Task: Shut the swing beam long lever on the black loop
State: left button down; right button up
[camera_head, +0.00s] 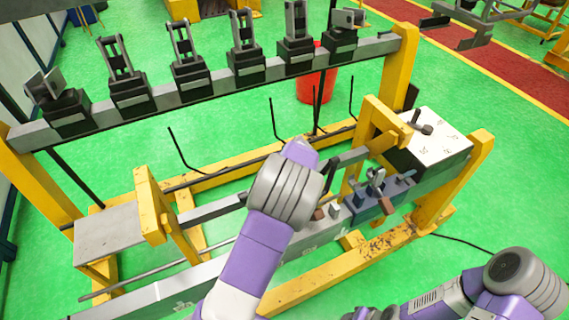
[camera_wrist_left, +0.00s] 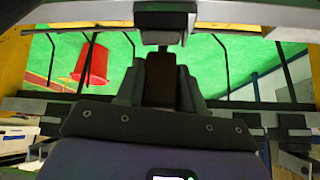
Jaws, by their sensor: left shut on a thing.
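My left arm comes in from the bottom middle of the head view, and its wrist covers most of my left gripper (camera_head: 326,168). In the left wrist view the gripper (camera_wrist_left: 160,50) is shut on a narrow dark brown piece (camera_wrist_left: 160,80), seemingly the long lever. A dark grey bar (camera_head: 347,158) shows just right of the wrist. Small clamp parts (camera_head: 376,182) stand on a blue-grey block on the front beam (camera_head: 440,180). I cannot make out the black loop or whether the lever touches it. My right arm is at the lower right; its gripper (camera_head: 372,313) is cut off by the bottom edge.
A rear beam (camera_head: 220,82) carries several upright black and grey clamps. Yellow posts (camera_head: 393,85) hold the beams. A white-topped box (camera_head: 440,140) stands at the right, a grey plate (camera_head: 108,232) at the left. A red bucket (camera_head: 316,84) stands behind on the open green floor.

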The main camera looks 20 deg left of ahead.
pick_arm(q)
jog(key=c, duration=0.8)
grip_release()
jog(key=shift+o, duration=0.2)
jog(key=shift+r, duration=0.1)
jog(key=v, duration=0.7)
jog(key=shift+s+d+r, duration=0.1)
jog(key=shift+d+r, duration=0.05)
